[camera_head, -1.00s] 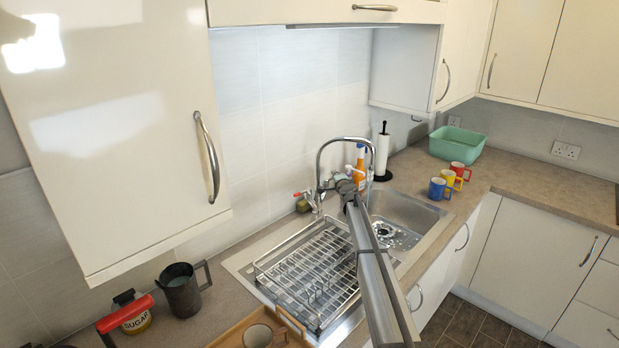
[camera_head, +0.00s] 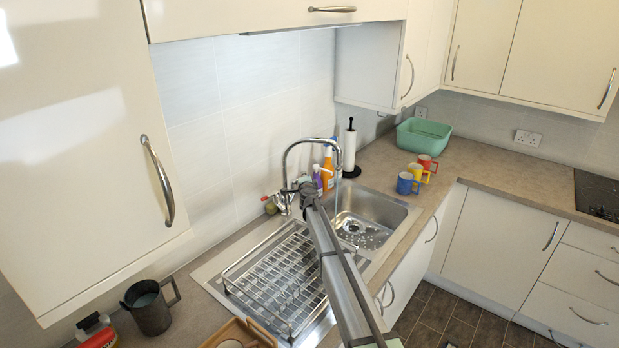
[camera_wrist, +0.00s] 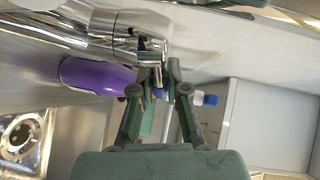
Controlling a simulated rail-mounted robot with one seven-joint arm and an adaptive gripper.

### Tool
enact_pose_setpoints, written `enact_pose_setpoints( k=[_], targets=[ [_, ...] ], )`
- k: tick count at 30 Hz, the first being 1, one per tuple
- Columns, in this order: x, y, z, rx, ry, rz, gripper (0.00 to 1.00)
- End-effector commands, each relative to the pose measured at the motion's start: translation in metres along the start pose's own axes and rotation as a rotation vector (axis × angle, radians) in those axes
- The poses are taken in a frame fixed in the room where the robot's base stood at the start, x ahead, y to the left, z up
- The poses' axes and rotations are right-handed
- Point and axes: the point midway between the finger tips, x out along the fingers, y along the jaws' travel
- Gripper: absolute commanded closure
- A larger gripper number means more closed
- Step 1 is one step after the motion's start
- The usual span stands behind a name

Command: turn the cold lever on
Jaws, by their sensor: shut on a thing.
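The chrome tap (camera_head: 287,165) stands behind the sink, its tall spout curving right over the basin. A lever with a red mark (camera_head: 268,198) is on its left side. My gripper (camera_head: 305,189) is at the tap's right side and hides the cold lever in the head view. In the wrist view, my gripper's fingertips (camera_wrist: 161,76) are closed around a small chrome lever part (camera_wrist: 151,56) beside the tap's chrome body (camera_wrist: 130,28). A thin pale streak, which looks like water, hangs below the spout's end in the head view.
The sink basin (camera_head: 385,210) lies right of the wire dish rack (camera_head: 270,285). A purple bottle (camera_head: 317,179) and an orange bottle (camera_head: 328,170) stand behind the tap. Mugs (camera_head: 408,183) and a green tub (camera_head: 424,139) are farther right. A wall cabinet (camera_head: 75,130) overhangs the left.

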Motion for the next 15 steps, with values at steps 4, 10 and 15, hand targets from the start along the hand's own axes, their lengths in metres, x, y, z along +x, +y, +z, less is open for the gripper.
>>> enact_pose_setpoints(
  k=[4,10,15],
  targets=[
    [0.0004,-0.0025,-0.0019,0.001,0.002,-0.002,0.72],
    [0.0000,-0.0009,-0.0013,0.001,0.001,-0.001,0.60],
    [-0.0009,0.0000,-0.0009,0.000,0.000,0.000,0.60]
  ],
)
